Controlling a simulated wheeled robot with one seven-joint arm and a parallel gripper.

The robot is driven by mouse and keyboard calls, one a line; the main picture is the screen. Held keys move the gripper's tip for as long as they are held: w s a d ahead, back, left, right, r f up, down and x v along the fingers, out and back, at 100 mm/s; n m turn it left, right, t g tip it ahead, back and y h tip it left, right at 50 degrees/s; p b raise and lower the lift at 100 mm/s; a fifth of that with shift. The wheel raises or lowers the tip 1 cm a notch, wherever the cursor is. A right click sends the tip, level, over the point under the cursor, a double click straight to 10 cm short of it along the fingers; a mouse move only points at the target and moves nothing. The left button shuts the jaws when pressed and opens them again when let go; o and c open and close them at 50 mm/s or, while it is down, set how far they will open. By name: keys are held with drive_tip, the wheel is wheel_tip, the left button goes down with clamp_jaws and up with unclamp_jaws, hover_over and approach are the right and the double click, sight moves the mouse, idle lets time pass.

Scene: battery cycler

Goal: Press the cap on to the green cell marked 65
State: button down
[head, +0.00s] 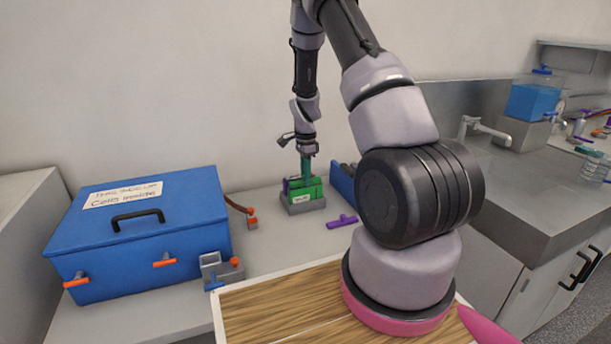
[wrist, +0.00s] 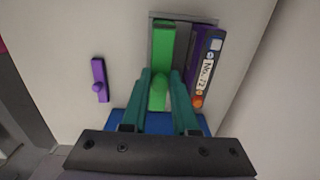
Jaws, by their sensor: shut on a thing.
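My gripper (head: 306,172) points down over the grey holder (head: 303,208) on the bench. In the wrist view its two teal fingers (wrist: 163,76) are shut on the round knob of a green cap (wrist: 163,45). The cap is a long bar lined up over one side of the holder, and it hides the top of the cell beneath. The green cell (head: 311,191) stands in the holder; I cannot read its number or tell whether the cap touches it. A purple cell (wrist: 205,65) labelled No. 72 stands beside it, its top uncovered.
A purple cap (head: 342,222) lies loose on the bench, also in the wrist view (wrist: 100,80). A blue bin (head: 343,182) stands close to the holder. A large blue case (head: 140,235) is at the left, with a grey latch-like fixture (head: 220,270) beside it.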

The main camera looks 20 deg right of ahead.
idle(0.3)
drive_tip(key=shift+c, duration=0.6)
unclamp_jaws()
drive_tip(key=shift+r, duration=0.1)
drive_tip(key=shift+r, duration=3.4)
clamp_jaws()
